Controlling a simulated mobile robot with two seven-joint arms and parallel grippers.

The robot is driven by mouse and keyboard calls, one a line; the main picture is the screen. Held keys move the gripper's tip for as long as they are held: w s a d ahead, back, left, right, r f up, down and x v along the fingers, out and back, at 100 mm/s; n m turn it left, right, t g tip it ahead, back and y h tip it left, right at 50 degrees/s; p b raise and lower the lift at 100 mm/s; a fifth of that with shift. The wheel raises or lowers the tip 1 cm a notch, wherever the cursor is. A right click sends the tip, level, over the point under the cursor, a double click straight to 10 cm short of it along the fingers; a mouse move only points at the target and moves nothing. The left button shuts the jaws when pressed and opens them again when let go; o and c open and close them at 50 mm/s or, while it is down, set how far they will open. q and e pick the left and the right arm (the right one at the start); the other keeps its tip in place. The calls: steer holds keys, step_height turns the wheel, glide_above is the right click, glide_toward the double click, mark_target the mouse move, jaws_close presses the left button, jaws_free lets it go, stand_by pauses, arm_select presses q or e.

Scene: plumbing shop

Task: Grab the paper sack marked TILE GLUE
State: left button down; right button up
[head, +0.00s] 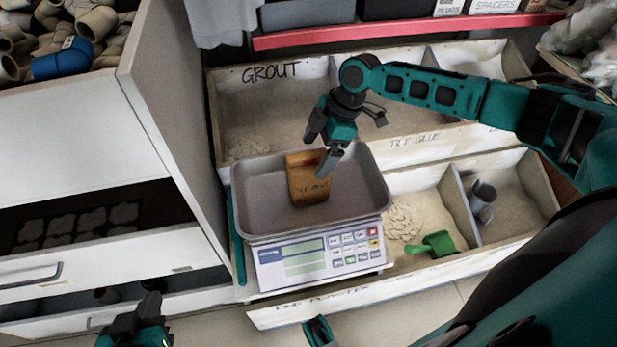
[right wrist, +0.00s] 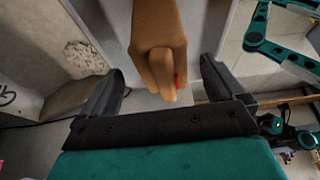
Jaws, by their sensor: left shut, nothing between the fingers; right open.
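The brown paper sack (head: 305,182) stands in the metal pan of the scale (head: 255,190); its front lettering is small but seems to read TILE GLUE. My right gripper (head: 322,152) is over the sack's upper right part, its fingers partly hiding it. In the right wrist view the sack (right wrist: 160,45) shows its folded top between the two spread fingers of the right gripper (right wrist: 160,85), with a gap on each side. My left gripper (head: 148,312) is shut and empty at the bottom left, low and away from the scale.
Bins marked GROUT (head: 270,75) and TILE GLUE (head: 415,138) lie behind the scale. A green scoop (head: 434,244) and a grey cup (head: 483,195) are in bins to the right. A white cabinet wall (head: 170,120) stands close on the left, and a red shelf edge (head: 400,30) runs above.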

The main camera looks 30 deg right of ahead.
mark_target(308, 164)
steer(key=b+x, duration=0.1)
steer(key=x, duration=0.4)
steer(key=shift+s+a+r, duration=0.1)
steer(key=shift+a, duration=0.05)
steer(key=shift+c, duration=0.2)
jaws_close()
steer(key=shift+r, duration=0.2)
stand_by(0.4)
